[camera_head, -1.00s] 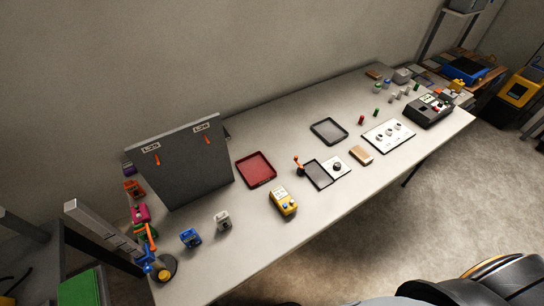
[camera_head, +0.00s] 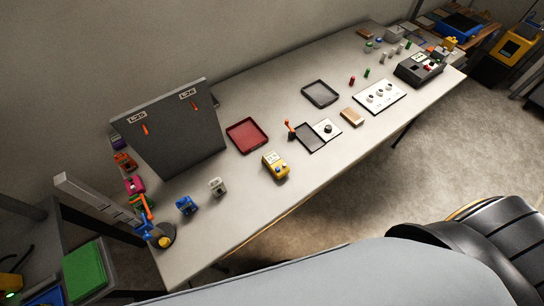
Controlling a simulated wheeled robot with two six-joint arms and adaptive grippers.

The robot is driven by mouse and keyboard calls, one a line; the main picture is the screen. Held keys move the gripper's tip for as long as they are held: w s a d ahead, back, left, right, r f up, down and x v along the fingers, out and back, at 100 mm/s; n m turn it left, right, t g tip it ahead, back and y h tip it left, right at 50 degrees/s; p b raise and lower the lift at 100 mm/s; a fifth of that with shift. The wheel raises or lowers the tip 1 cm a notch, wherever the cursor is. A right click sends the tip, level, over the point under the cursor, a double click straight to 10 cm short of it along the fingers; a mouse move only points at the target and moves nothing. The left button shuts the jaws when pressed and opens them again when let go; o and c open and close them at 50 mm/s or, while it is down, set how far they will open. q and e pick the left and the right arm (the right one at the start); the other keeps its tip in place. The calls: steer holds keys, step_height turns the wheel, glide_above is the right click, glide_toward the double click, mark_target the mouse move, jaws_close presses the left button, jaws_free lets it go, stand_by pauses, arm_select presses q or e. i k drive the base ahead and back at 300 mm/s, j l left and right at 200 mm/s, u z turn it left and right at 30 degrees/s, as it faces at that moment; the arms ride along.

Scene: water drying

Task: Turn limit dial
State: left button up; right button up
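A black round dial (camera_head: 328,128) sits on a small white plate (camera_head: 334,136) near the middle of the table. The white plate lies beside a dark rectangular panel with a pale edge (camera_head: 311,139). A yellow handheld device (camera_head: 276,165) with blue knobs lies nearer the front edge. I cannot tell which of these is the limit dial. A black box with a small display (camera_head: 419,69) stands at the table's far right end. Neither of my grippers is in view.
The long table (camera_head: 243,210) carries a dark upright panel (camera_head: 172,130), a red tray (camera_head: 247,135), a grey tray (camera_head: 320,93) and a white board with several round pieces (camera_head: 380,97). A green block (camera_head: 84,270) sits on a side shelf. Bare floor (camera_head: 390,190) lies in front.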

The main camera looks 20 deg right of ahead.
mark_target(328, 129)
steer(key=k+l+z, duration=0.15)
steer(key=z, duration=0.25)
steer(key=k+l+z, duration=0.1)
steer(key=l+z, duration=0.2)
steer(key=z, duration=0.15)
